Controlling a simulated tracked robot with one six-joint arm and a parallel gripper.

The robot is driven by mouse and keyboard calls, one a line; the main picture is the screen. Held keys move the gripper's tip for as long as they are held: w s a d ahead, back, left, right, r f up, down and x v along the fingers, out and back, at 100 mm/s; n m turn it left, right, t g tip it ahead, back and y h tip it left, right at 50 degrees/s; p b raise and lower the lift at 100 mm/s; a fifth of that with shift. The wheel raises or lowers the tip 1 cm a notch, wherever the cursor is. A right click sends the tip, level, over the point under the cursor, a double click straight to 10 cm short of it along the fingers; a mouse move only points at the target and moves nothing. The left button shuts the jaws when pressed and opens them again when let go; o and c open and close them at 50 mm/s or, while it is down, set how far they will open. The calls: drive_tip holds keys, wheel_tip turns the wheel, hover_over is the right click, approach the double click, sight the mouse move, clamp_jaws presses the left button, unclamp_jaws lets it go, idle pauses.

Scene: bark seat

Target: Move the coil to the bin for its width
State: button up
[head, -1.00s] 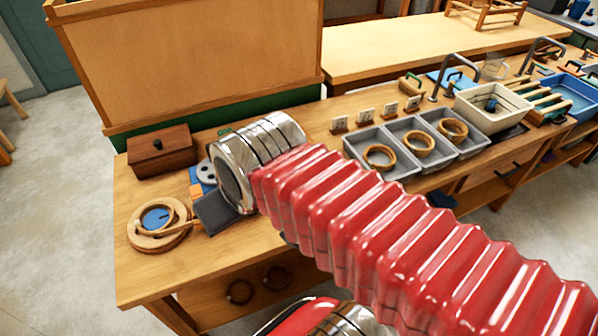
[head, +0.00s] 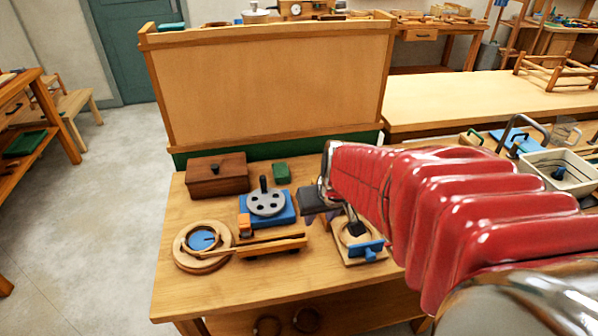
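My gripper (head: 322,202) shows as dark parts at the end of my red-sleeved arm, above the right part of the wooden bench. Its fingertips are hard to make out, and I see nothing clearly held. Below and right of it, a pale ring-shaped piece, perhaps the coil (head: 352,236), sits on a small wooden fixture with a blue clamp (head: 369,249). My arm partly covers this spot. At the left, a round wooden ring piece (head: 186,256) with a blue centre lies on the bench. The width bins are not visible in the current view.
A brown lidded box (head: 217,177), a green block (head: 281,173) and a blue device with a grey wheel (head: 267,203) stand on the bench. A wooden bar (head: 262,245) lies in front. A tall board (head: 265,85) rises behind. Two rings hang below the bench front.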

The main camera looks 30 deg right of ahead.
drive_tip(key=m, duration=0.2)
approach(341, 236)
drive_tip(key=w+a+v, duration=0.1)
drive_tip(key=v, duration=0.5)
drive_tip(key=shift+s+d+h, duration=0.1)
drive_tip(key=shift+s+h, duration=0.1)
drive_tip(key=shift+h, duration=0.2)
drive_tip(key=shift+g, duration=0.3)
drive_tip(key=shift+x, duration=6.85)
drive_tip(key=shift+w, duration=0.15)
clamp_jaws()
